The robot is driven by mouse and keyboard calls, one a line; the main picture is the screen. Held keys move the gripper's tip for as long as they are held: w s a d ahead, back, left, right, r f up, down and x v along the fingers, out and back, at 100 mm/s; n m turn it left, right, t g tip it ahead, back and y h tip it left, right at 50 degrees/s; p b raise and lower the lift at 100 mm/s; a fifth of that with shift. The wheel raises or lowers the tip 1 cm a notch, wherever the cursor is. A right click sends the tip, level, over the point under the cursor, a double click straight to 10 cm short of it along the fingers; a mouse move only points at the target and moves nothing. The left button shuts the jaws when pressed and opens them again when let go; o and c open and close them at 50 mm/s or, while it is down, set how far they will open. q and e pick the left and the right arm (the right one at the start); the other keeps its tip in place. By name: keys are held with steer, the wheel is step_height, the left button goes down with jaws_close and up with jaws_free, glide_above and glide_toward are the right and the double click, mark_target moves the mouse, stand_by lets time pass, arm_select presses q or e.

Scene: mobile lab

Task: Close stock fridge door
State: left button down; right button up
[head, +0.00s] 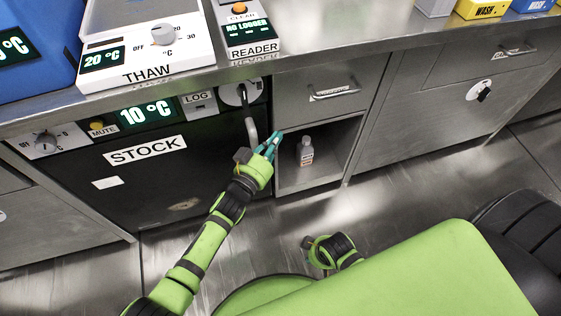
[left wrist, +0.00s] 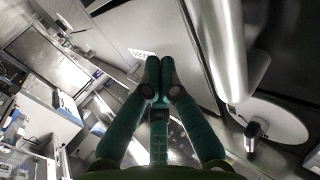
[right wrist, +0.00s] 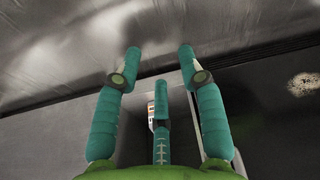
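The stock fridge has a dark door (head: 125,185) with a STOCK label, under a panel reading 10 °C. The door looks flush or nearly so; I cannot tell whether a narrow gap remains. Its grey bar handle (head: 250,128) is at the right edge. My left gripper (head: 273,141) is just right of and below the handle, in front of the door's right edge. In the left wrist view its fingertips (left wrist: 159,68) meet with nothing between them, and a thick metal bar (left wrist: 222,45) runs beside them. My right gripper (right wrist: 160,58) is open and empty, low above the floor.
An open shelf (head: 312,178) right of the fridge holds a small bottle (head: 305,151). A drawer (head: 325,90) sits above it. The counter (head: 330,45) overhangs, carrying the THAW unit (head: 150,65) and the reader (head: 249,32).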

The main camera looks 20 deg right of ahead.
arm_select(q)
steer(key=s+p, duration=0.2)
steer(key=s, duration=0.9)
steer(key=shift+s, duration=0.35)
arm_select(e)
steer(key=f, duration=0.1)
steer(key=s+f, duration=0.1)
steer(key=f, duration=0.1)
steer(key=shift+s+d+t, duration=0.15)
steer(key=shift+t, duration=0.15)
